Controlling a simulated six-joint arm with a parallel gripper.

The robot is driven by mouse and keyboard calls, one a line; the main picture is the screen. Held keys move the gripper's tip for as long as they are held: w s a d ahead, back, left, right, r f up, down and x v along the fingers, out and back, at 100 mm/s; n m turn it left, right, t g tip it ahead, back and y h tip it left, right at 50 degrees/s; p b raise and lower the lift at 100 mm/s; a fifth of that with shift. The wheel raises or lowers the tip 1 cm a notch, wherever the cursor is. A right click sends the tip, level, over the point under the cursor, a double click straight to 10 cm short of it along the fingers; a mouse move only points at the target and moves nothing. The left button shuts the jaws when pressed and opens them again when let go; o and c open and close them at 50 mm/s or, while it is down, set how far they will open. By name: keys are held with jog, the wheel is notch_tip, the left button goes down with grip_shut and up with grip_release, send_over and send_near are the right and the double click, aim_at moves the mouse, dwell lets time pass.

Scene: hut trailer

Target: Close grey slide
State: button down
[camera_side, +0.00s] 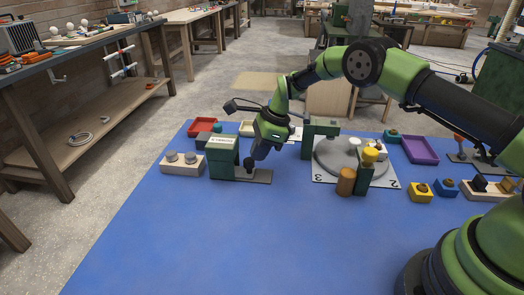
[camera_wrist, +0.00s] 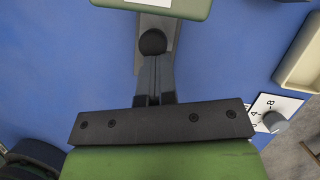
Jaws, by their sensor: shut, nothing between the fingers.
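The grey slide (camera_side: 262,178) is a flat grey plate that sticks out to the right from under a green housing (camera_side: 221,160) with a white label. A dark knob (camera_side: 248,168) stands on the slide close to the housing. In the wrist view the grey slide (camera_wrist: 171,33) runs under the green housing (camera_wrist: 185,8), and the round black knob (camera_wrist: 153,42) is at my fingertips. My gripper (camera_side: 254,158) points down over the slide, just right of the knob, with its fingers shut and empty. I cannot tell whether the fingers touch the knob.
A wooden block with two grey knobs (camera_side: 183,163) is left of the housing. A red tray (camera_side: 201,127) is behind it. A turntable board (camera_side: 350,165) with a wooden cylinder (camera_side: 346,182) is on the right. A purple tray (camera_side: 419,149) is farther right. The blue mat in front is clear.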

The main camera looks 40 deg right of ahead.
jog(key=s+d+r+n+t+h, duration=0.1)
jog(key=s+r+n, duration=0.35)
jog(key=r, duration=0.75)
jog(key=s+d+r+n+t, duration=0.1)
jog(key=s+r+n, duration=0.35)
jog(key=r, duration=0.75)
jog(key=s+r+n+t+h, duration=0.1)
jog(key=s+n, duration=0.9)
jog(key=s, duration=1.2)
jog(key=shift+s+a+r+t, duration=0.35)
jog(key=shift+r+t, duration=0.5)
jog(key=shift+t, duration=0.25)
